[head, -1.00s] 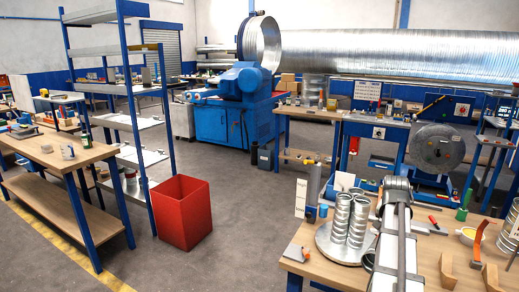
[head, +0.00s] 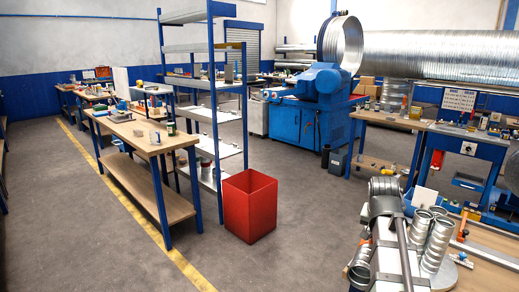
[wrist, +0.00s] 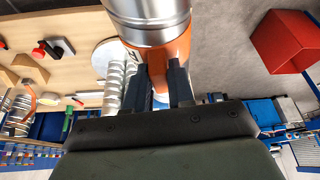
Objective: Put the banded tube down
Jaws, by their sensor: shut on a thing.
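The banded tube (wrist: 150,22) is a silver cylinder with an orange band, seen at the top of the wrist view. My gripper (wrist: 158,88) is shut on it at the orange band, with one dark finger on each side. The tube's far end is cut off by the picture edge. In the head view, a silver and orange piece that looks like this tube (head: 359,270) shows just left of my arm, near the bench's left edge.
Several upright silver duct pieces (head: 437,243) stand close right of my arm on the wooden bench (head: 490,259). A red bin (head: 249,207) stands on the floor to the left; it also shows in the wrist view (wrist: 285,40). A blue shelf rack (head: 216,110) stands behind it. Floor between is clear.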

